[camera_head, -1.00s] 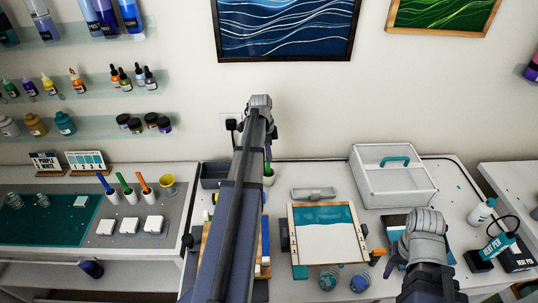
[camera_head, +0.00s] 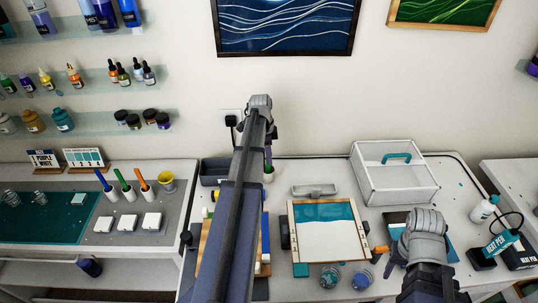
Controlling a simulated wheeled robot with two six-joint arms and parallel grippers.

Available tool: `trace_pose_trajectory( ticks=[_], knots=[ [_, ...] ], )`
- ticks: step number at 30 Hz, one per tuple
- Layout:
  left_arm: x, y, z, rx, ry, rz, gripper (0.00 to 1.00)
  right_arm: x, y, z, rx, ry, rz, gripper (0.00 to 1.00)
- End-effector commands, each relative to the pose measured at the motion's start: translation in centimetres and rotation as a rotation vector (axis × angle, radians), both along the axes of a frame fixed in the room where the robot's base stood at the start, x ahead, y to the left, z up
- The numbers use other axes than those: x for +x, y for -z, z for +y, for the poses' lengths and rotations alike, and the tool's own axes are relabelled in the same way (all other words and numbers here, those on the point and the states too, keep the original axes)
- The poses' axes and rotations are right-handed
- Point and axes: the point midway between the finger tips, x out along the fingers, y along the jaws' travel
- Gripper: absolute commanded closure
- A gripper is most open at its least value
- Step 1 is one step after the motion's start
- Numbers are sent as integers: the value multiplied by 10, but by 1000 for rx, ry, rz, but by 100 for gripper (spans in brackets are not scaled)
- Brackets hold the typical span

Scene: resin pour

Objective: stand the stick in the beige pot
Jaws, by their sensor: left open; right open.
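The beige pot (camera_head: 268,178) stands at the back of the middle table, partly hidden behind my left arm. A small green end, possibly of the stick (camera_head: 268,169), shows at its mouth; the rest is hidden. My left gripper (camera_head: 268,156) points down just above the pot and is open. Whether it touches the stick cannot be told.
A framed teal-and-white panel (camera_head: 326,246) lies mid-table, with two small jars (camera_head: 331,277) in front. A clear box with a teal handle (camera_head: 394,181) stands at the back right. A side table at left holds cups with coloured pens (camera_head: 129,194). Bottles and a heat pen stand at right.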

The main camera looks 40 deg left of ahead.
Motion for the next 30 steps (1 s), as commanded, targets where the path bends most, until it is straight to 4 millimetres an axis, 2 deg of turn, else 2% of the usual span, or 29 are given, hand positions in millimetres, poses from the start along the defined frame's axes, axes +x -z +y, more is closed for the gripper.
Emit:
trace_pose_trajectory(
  ticks=[11, 17, 24, 30],
  knots=[
    [-1, -8, 1, 0, 0, 0, 57, 0, -8, 0, 0, 1, 0, 50],
    [-2, -29, 2, 0, 0, 0, 57, 0, -29, 0, 1, 5, 0, 50],
    [-4, -62, 5, 0, 0, 0, 57, 0, -62, 0, 2, 12, -1, 50],
    [-6, -78, 7, 0, 0, 0, 57, 0, -78, 0, 2, 15, -1, 50]
  ],
)
